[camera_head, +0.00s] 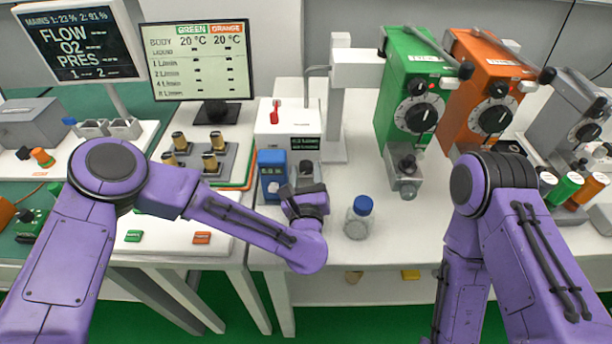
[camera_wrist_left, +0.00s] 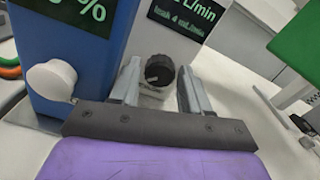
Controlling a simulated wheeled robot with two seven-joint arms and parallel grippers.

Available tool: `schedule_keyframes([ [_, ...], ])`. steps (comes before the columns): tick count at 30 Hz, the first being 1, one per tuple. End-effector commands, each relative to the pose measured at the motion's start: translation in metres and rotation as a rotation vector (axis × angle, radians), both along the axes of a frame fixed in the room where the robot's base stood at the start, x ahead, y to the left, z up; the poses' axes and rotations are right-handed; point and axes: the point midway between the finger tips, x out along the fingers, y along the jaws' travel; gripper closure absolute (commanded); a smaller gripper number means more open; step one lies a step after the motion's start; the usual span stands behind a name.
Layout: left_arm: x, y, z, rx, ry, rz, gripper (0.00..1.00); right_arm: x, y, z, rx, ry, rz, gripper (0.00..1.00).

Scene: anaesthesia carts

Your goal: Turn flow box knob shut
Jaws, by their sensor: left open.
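The flow box (camera_wrist_left: 192,48) is a pale box with a dark L/min display. In the left wrist view its black round knob (camera_wrist_left: 159,71) shows between the two fingers of my left gripper (camera_wrist_left: 157,78). The fingers are apart, one on each side of the knob; I cannot tell whether either touches it.
A blue meter (camera_head: 271,172) with a white knob (camera_wrist_left: 52,78) stands close on the left of the flow box. A blue-capped jar (camera_head: 358,219) stands to the right. Green (camera_head: 408,90) and orange (camera_head: 486,95) vaporizers are further right. Bare white tabletop (camera_head: 400,235) lies beyond the jar.

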Motion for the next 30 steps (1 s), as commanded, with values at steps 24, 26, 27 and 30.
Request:
schedule_keyframes([
  [24,-0.105,0.0,0.0,0.0,0.0,0.0,0.54,0.0,0.0,-0.031,0.0,0.0,0.0,0.54],
  [26,-0.105,0.0,0.0,0.0,0.0,0.0,0.54,0.0,0.0,-0.031,0.0,0.0,0.0,0.54],
  [27,-0.105,0.0,0.0,0.0,0.0,0.0,0.54,0.0,0.0,-0.031,0.0,0.0,0.0,0.54],
  [30,-0.105,0.0,0.0,0.0,0.0,-0.001,0.54,0.0,0.0,-0.031,0.0,0.0,0.0,0.54],
])
